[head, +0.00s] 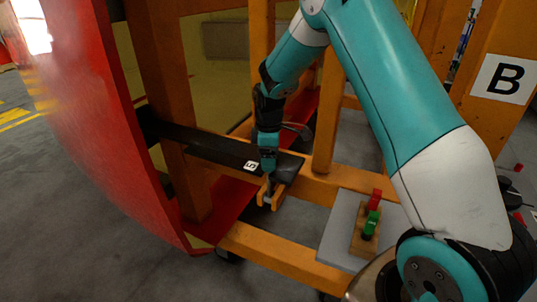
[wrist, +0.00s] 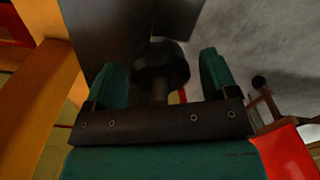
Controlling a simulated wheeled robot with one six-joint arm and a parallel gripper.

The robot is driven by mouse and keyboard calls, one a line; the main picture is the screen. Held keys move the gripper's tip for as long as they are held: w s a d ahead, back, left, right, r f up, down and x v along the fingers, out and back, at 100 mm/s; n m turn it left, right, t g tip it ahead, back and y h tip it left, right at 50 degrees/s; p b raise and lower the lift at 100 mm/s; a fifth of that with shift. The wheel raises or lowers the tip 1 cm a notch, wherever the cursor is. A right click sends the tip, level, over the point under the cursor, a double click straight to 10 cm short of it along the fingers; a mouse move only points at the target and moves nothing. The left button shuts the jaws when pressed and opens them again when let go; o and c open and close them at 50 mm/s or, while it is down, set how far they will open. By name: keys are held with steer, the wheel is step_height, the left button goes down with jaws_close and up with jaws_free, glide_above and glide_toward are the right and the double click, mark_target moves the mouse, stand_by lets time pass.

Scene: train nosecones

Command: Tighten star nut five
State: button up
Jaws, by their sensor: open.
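A black star nut (wrist: 161,66) on a short stem stands between the two teal fingers of my gripper (wrist: 165,80) in the wrist view. The fingers are open, one on each side of the nut, with gaps showing. In the head view my gripper (head: 268,163) points down beside the white label with a 5 (head: 250,166) on a dark bar (head: 215,149). The nut itself cannot be made out in the head view. An orange bracket (head: 272,198) sits just below the gripper.
A large red curved nosecone panel (head: 110,130) fills the left. Orange frame posts (head: 328,110) and beams (head: 270,254) surround the gripper. A post bears a B sign (head: 504,78).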

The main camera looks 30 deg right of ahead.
steer(key=c, duration=0.9)
